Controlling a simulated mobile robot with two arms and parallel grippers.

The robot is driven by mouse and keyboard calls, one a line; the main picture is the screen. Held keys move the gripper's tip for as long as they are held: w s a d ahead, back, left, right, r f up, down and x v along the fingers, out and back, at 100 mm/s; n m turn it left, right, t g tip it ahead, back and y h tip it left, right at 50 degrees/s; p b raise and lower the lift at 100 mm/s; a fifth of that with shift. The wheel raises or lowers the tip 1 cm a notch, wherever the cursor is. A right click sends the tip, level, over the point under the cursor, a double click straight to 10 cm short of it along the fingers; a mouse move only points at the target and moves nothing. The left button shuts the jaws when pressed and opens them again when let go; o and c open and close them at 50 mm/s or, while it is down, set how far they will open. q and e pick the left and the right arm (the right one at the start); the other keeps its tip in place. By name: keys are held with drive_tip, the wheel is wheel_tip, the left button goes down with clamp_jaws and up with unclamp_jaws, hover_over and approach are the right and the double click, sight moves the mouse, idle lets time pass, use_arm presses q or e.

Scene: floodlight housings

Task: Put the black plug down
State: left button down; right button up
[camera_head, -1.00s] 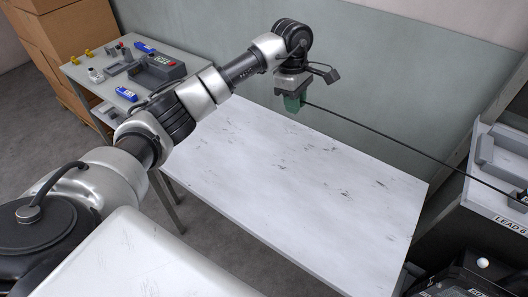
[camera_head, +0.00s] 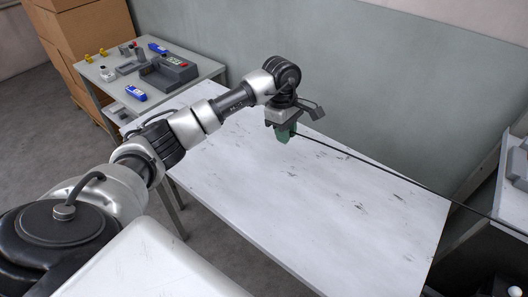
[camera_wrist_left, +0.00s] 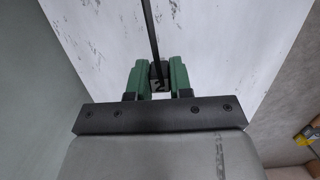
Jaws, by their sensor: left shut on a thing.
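My left gripper (camera_head: 284,133) is over the far part of the white worktable (camera_head: 320,205), with its green fingers pointing down. A black cable (camera_head: 375,171) runs from the plug across to the right edge of the head view. In the head view the plug itself is hidden between the fingers. I cannot tell the exact gap between the plug and the tabletop. My right gripper is not in view.
The white tabletop is otherwise bare. A side table (camera_head: 205,70) at the back left holds a grey device (camera_head: 172,72), blue items and small yellow parts. Cardboard boxes (camera_head: 85,40) stand behind it. A grey wall (camera_head: 400,80) closes off the back. A light tray (camera_head: 513,180) is at the right edge.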

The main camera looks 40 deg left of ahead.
use_arm(q)
drive_tip(key=s+a+f, duration=0.1)
drive_tip(key=s+a+f+p, duration=0.1)
drive_tip(key=a, duration=0.1)
drive_tip(key=s+a+f, duration=0.1)
drive_tip(key=shift+s+a+f, duration=0.25)
drive_tip(key=shift+s+a, duration=0.05)
wheel_tip(320, 180, down, 4)
drive_tip(key=shift+r+p, duration=0.1)
drive_tip(key=shift+p, duration=0.65)
drive_tip(key=shift+f+b, duration=0.3)
drive_tip(key=c, duration=1)
unclamp_jaws()
drive_tip(key=shift+r, duration=0.1)
